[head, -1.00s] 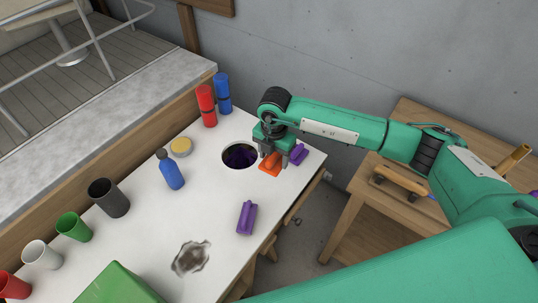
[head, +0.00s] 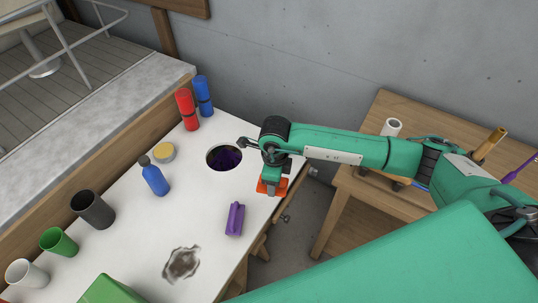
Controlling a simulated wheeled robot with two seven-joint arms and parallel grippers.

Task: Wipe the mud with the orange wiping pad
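The orange wiping pad (head: 264,187) is at the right gripper's fingertips, near the right edge of the white table (head: 205,207). My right gripper (head: 271,188) points down with its fingers closed on the pad; the grip itself is partly hidden. I cannot tell surely how high the pad is above the table. The mud (head: 181,263) is a brown-grey smear on the near part of the table, to the lower left of the pad. My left gripper is not in view.
A purple pad (head: 235,219) lies between gripper and mud. A round dark hole (head: 224,157) is left of the gripper. A blue bottle (head: 155,180), yellow-topped jar (head: 164,153) and several cups line the left side. A green object (head: 115,291) is at the bottom edge.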

